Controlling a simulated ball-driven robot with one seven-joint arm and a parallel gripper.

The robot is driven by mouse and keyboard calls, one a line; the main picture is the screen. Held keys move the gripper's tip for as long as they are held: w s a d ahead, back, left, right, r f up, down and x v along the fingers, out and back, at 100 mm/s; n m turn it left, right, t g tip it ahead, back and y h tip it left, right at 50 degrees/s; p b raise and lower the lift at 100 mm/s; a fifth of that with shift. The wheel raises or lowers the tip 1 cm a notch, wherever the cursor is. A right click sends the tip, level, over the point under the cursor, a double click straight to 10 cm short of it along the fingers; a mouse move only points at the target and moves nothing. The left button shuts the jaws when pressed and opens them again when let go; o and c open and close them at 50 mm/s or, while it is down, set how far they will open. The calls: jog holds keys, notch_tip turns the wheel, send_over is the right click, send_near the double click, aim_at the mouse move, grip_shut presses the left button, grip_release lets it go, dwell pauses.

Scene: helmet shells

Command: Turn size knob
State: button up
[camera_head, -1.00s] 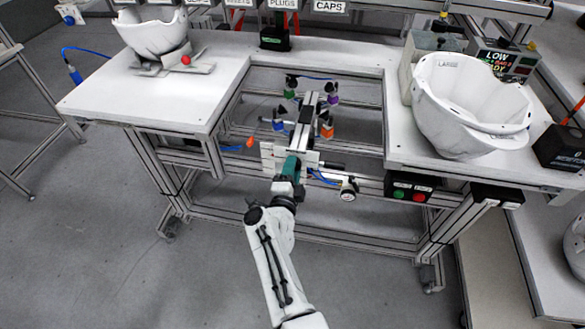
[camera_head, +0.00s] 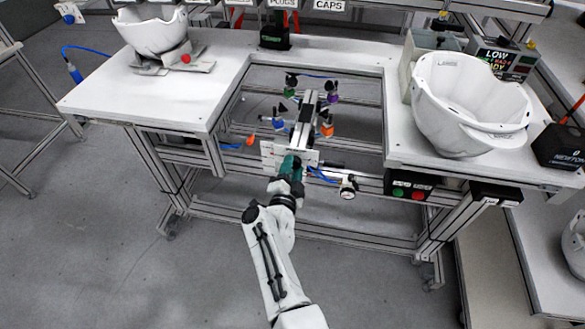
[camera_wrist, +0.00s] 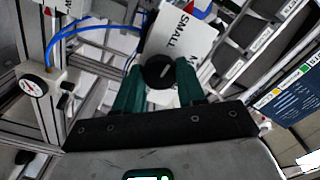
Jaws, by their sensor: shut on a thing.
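The size knob (camera_wrist: 159,72) is a round black dial with a pale line mark in the wrist view. It sits on a white plate (camera_wrist: 187,32) with the printed word "SMALL" and part of another label. My gripper (camera_wrist: 158,88) has its two green fingers on either side of the knob, shut on it. In the head view my gripper (camera_head: 291,166) reaches the white plate (camera_head: 268,153) at the front of the bench gap. The knob is hidden there behind the gripper.
A gauge (camera_head: 348,187) and blue hose are right of the gripper. A box with green and red buttons (camera_head: 409,187) hangs under the right bench top. White helmet shells stand on the left (camera_head: 150,30) and right (camera_head: 470,105) bench tops. Open floor lies left.

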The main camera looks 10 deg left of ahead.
jog(key=shift+f, duration=0.1)
jog(key=o, duration=1.1)
jog(key=shift+c, duration=0.2)
jog(key=shift+s, duration=0.1)
jog(key=s+p, duration=0.5)
jog(key=s, duration=0.5)
jog(key=shift+s+a+p, duration=0.2)
jog(key=shift+s+p, duration=0.15)
jog(key=shift+w, duration=0.1)
